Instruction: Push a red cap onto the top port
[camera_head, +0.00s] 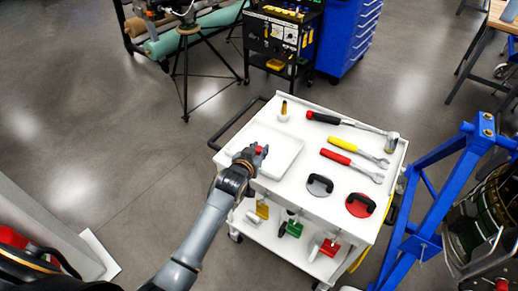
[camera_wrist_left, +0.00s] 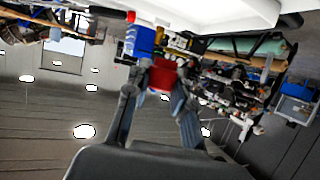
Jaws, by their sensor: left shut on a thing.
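A small red cap (camera_head: 258,150) is held in my left gripper (camera_head: 255,157), above the white tray on the cart. In the left wrist view the red cap (camera_wrist_left: 164,73) sits between the two fingertips of my left gripper (camera_wrist_left: 158,86), which are shut on it. Part of an engine (camera_head: 480,225) shows at the right edge, cut off, by a blue stand (camera_head: 432,200). I cannot make out a top port on it. My right gripper is not in view.
The white cart (camera_head: 320,205) carries a white tray (camera_head: 297,152), a red-handled ratchet (camera_head: 340,121), yellow and red wrenches (camera_head: 352,160), and two suction handles (camera_head: 320,184). A tripod (camera_head: 187,60), black equipment cart (camera_head: 283,40) and blue cabinet (camera_head: 347,35) stand behind.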

